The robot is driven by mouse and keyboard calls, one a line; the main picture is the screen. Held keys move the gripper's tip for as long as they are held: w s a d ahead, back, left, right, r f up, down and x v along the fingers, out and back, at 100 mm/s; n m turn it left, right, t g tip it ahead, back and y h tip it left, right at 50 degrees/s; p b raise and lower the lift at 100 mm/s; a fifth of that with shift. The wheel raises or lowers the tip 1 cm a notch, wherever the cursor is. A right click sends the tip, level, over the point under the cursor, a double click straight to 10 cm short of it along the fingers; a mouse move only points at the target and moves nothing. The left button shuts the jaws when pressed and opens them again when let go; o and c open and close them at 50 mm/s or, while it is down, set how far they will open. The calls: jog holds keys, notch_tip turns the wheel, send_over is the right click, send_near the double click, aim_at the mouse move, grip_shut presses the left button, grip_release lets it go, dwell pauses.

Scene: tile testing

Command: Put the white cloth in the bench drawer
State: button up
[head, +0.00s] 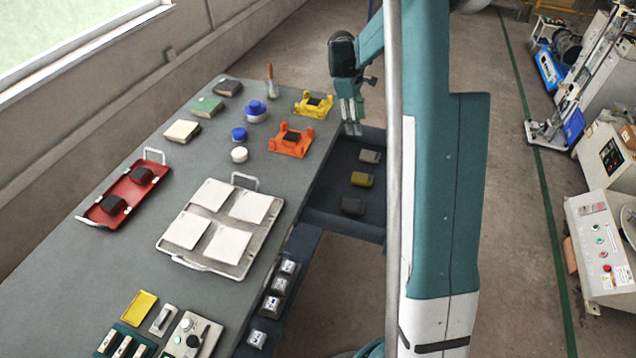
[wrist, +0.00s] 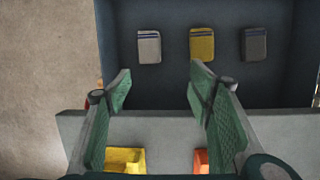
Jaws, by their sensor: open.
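The white cloth (head: 182,132) looks like a folded cream-white block on the bench, left of the small jars in the head view. It is not in the wrist view. The bench drawer (head: 322,220) is pulled open on the bench's right side; its inside also shows in the wrist view (wrist: 175,80). In it lie a light grey (head: 370,156), a yellow (head: 362,179) and a dark grey folded item (head: 353,206), apart from each other. My gripper (head: 352,128) is open and empty, at the bench edge by the drawer's far end. Its spread fingers show in the wrist view (wrist: 161,78).
A green (head: 207,106) and a dark folded item (head: 227,88) lie near the white cloth. Blue-lidded jars (head: 255,112), a yellow fixture (head: 313,103), an orange fixture (head: 291,140), a red tray (head: 100,211) and a tile tray (head: 170,241) occupy the bench.

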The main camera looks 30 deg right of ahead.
jog(key=s+a+r+m+t, duration=0.4)
jog(key=s+a+r, duration=1.1)
jog(key=a+r, duration=0.35)
jog(key=s+a+m+t+y, duration=0.1)
jog(key=s+a+m+t, duration=0.1)
jog(key=s+a, duration=0.5)
jog(key=s+a+m+t+y, duration=0.1)
jog(key=s+a+m+t, duration=0.1)
jog(key=s+a, duration=0.6)
jog(key=shift+s+a+f+t+y, duration=0.3)
jog(key=shift+s+f, duration=0.15)
jog(key=shift+s, duration=2.8)
jog(key=shift+c, duration=0.6)
